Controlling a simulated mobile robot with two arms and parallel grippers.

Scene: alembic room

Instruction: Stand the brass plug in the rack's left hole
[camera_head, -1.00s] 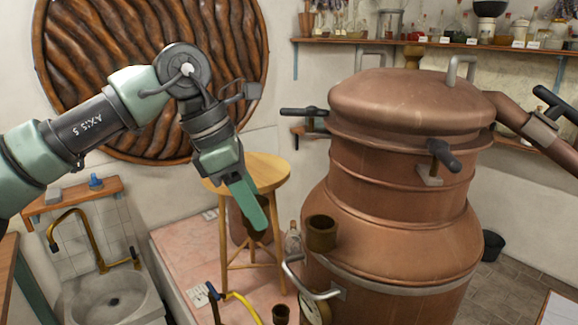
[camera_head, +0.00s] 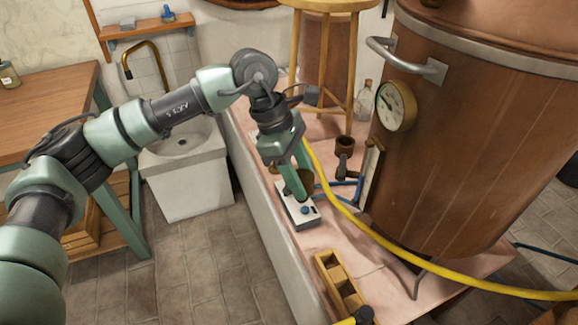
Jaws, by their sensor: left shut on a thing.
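My left gripper (camera_head: 297,182) is shut on a brownish-brass piece (camera_head: 307,179), which looks like the brass plug; the green fingers hide part of it. They point down over a small pale grey block (camera_head: 290,217), which looks like the rack, on the pink tiled ledge. I cannot tell whether the held piece touches the block.
A copper still (camera_head: 460,130) with a gauge (camera_head: 396,105) stands to the right. A yellow hose (camera_head: 350,215) runs close beside the block. A tan compartmented box (camera_head: 335,268) lies nearer, a brown cup (camera_head: 345,144) farther back. A stool (camera_head: 295,45) and sink (camera_head: 185,150) stand behind.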

